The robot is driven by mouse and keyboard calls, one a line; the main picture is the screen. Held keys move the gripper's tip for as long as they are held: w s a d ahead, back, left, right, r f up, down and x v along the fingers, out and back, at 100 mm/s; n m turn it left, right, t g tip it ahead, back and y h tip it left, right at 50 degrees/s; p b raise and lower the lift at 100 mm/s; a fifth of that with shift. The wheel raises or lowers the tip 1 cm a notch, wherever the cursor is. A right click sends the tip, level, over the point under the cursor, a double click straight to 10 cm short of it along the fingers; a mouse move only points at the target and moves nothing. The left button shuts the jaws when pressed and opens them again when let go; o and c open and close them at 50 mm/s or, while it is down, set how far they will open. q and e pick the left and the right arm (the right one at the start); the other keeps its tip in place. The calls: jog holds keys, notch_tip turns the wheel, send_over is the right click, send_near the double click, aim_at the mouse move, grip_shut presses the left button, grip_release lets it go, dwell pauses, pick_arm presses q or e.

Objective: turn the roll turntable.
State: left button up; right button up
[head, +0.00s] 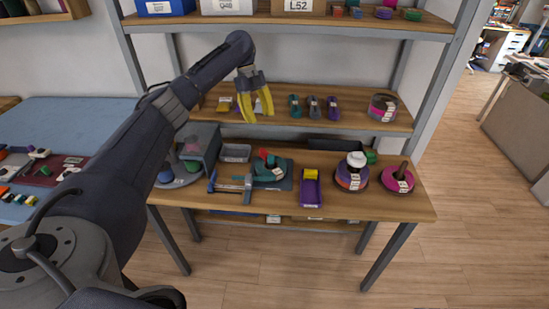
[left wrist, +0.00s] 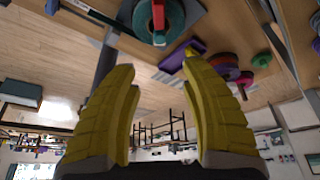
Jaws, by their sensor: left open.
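The roll turntable appears to be the round grey disc (head: 182,184) at the left end of the bench in the head view. A blue roll (head: 165,176) and a green roll (head: 191,166) stand on it, and my left arm hides part of its left side. My left gripper (head: 257,116) has yellow fingers, which are apart with nothing between them. It is raised in front of the middle shelf, above and to the right of the turntable. The fingers also show in the left wrist view (left wrist: 160,62). The turntable cannot be made out there. My right gripper is not in view.
A grey box (head: 203,138) stands behind the turntable. A blue clamp-like tool (head: 232,184), a teal roll (head: 267,173), a purple tray (head: 311,192) and stacked rolls (head: 352,178) line the bench (head: 405,208). Shelves with small items rise behind. The floor in front is clear.

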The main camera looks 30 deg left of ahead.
aim_at(270, 155)
pick_arm(q)
jog(key=x, duration=1.6)
jog(key=shift+s+a+f, duration=0.1)
jog(key=shift+f, duration=0.15)
jog(key=shift+c, duration=0.5)
grip_shut()
